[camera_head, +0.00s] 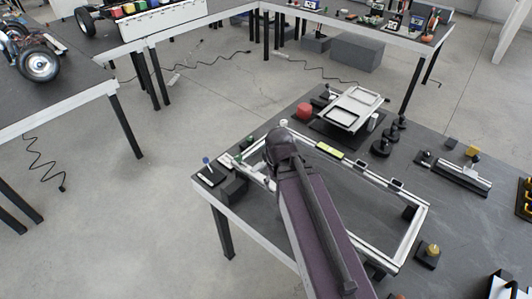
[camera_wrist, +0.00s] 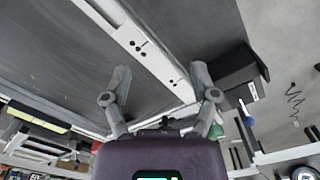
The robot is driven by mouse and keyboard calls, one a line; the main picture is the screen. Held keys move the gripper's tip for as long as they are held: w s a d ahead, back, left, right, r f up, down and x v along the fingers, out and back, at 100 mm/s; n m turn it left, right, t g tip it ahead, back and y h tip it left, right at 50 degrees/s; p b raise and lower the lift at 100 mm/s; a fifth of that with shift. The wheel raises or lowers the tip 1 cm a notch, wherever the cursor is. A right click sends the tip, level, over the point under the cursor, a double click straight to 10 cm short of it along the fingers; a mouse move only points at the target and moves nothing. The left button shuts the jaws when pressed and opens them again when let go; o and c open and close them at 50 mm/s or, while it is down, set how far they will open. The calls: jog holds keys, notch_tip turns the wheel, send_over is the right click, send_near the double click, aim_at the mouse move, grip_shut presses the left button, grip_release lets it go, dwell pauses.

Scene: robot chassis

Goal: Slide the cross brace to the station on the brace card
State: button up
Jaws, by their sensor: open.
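The pale rectangular chassis frame (camera_head: 412,236) lies on the dark table, its near left part hidden by my arm in the head view. In the wrist view one pale rail with dark holes (camera_wrist: 145,52) runs diagonally past my gripper (camera_wrist: 162,88). My gripper is open, its fingers apart above the frame's left end, with nothing seen held. I cannot single out the cross brace; my arm may hide it. A yellow-green strip (camera_head: 329,151) lies by the far rail and also shows in the wrist view (camera_wrist: 38,116). I cannot tell whether it is the brace card.
A black block (camera_head: 234,190) stands outside the frame's left corner, near the table edge. A pale tray (camera_head: 352,108), a red part (camera_head: 304,111) and black knobs (camera_head: 381,147) stand beyond the far rail. A yellow-topped part (camera_head: 430,252) stands to the right.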

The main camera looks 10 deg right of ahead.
jog(key=w+r+n+p, duration=0.5)
jog(key=w+r+p, duration=0.7)
jog(key=w, duration=0.3)
jog(key=shift+w+a+r, duration=0.15)
jog(key=shift+w+r, duration=0.05)
jog(key=shift+r, duration=0.05)
jog(key=shift+f, duration=0.2)
notch_tip(320, 180, down, 13)
jog(key=b, duration=1.3)
jog(key=shift+f+b, duration=0.2)
jog(key=shift+b, duration=0.2)
jog(key=shift+c, duration=0.2)
grip_shut()
